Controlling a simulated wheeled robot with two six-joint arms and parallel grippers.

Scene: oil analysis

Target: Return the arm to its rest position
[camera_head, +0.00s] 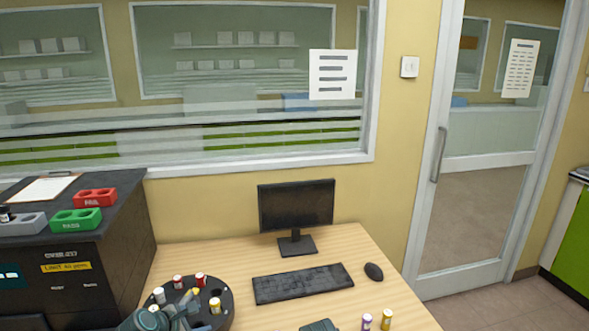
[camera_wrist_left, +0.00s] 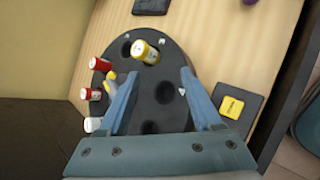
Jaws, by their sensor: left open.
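My left gripper (camera_head: 168,314) is low in the head view, over the near side of a black round carousel (camera_head: 228,300). In the left wrist view my left gripper (camera_wrist_left: 159,75) is open, with its two blue fingers apart above the carousel (camera_wrist_left: 164,114) and no vial between them. A yellow-capped vial (camera_wrist_left: 146,53) stands in the carousel just beyond the fingertips. Two red-capped vials (camera_wrist_left: 101,64) and a white-capped vial (camera_wrist_left: 92,124) stand along its left side. Several holes are empty. My right gripper is in neither view.
A keyboard (camera_head: 303,283), monitor (camera_head: 296,205) and mouse (camera_head: 373,271) stand on the wooden desk (camera_head: 353,243). Two loose vials (camera_head: 386,319) stand at the desk's near right. A dark cabinet (camera_head: 125,230) with red and green racks (camera_head: 76,220) rises at left.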

